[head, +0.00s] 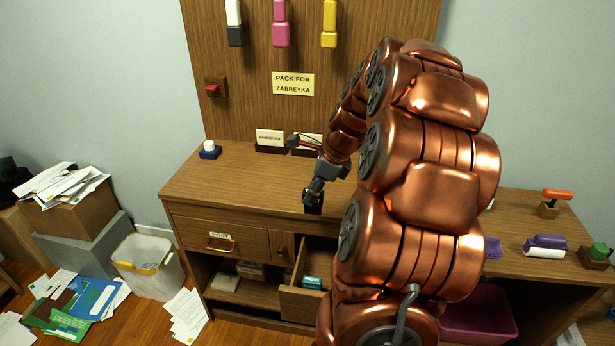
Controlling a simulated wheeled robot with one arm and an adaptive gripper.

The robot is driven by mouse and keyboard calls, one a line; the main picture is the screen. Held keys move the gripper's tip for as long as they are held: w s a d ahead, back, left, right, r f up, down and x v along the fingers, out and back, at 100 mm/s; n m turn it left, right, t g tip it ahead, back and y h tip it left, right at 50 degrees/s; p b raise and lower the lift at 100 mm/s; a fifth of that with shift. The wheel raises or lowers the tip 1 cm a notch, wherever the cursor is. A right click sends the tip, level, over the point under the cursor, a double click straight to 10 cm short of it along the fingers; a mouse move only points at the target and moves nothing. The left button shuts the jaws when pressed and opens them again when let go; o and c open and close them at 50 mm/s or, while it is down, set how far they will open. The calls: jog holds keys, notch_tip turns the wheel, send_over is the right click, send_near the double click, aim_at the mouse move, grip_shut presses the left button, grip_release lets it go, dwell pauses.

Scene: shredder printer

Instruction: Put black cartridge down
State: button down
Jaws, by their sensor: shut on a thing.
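My gripper (317,187) points down over the front part of the wooden desk top (245,183). It is shut on a small dark object, the black cartridge (312,208), which hangs at the desk's front edge, just above the open drawer. Much of the cartridge is hidden by the fingers. I cannot tell whether it touches the desk top.
An open drawer (301,303) with a teal box (312,282) sits below. Name cards (270,137) stand at the back. The desk top's left part is clear. My arm hides the middle right.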

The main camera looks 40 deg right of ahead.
jog(key=shift+w+d+f+p, duration=0.4)
jog(key=shift+w+d+f, duration=0.4)
jog(key=shift+w+d, duration=0.7)
jog(key=shift+w+d+f+p, duration=0.35)
jog(key=shift+w+d+f, duration=0.4)
jog(key=shift+w+d, duration=0.75)
jog(key=shift+w+d+f+p, duration=0.4)
jog(key=shift+w+d+f, duration=0.4)
jog(key=shift+w+d, duration=0.7)
jog(key=shift+f, duration=0.15)
jog(key=c, duration=0.9)
grip_release()
jog(key=shift+c, duration=0.2)
jog(key=b+v, duration=0.1)
jog(key=v, duration=1.1)
